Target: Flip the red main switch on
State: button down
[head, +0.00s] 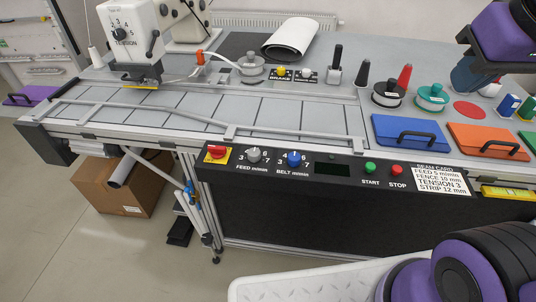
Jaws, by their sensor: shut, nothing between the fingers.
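The red main switch (216,153) is a red knob on a yellow square plate. It sits at the left end of the black control panel (330,186) along the table's front edge. Its handle looks roughly level across the plate, but it is too small to read any on or off mark. Purple and black parts of my arm show at the upper right and lower right, far from the switch. My gripper's fingertips are not seen in this view, and nothing covers the switch.
Right of the switch are a grey feed dial (253,155), a blue belt dial (293,158), a dark display (332,169), a green start button (370,168) and a red stop button (397,170). A fence rail (290,136) runs behind the panel. A cardboard box (122,185) stands below left.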

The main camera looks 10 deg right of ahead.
aim_at(216, 152)
jog(key=j+u, duration=0.2)
jog(key=u, duration=0.15)
jog(key=j+u, duration=0.2)
jog(key=u, duration=0.15)
jog(key=i+l, duration=0.05)
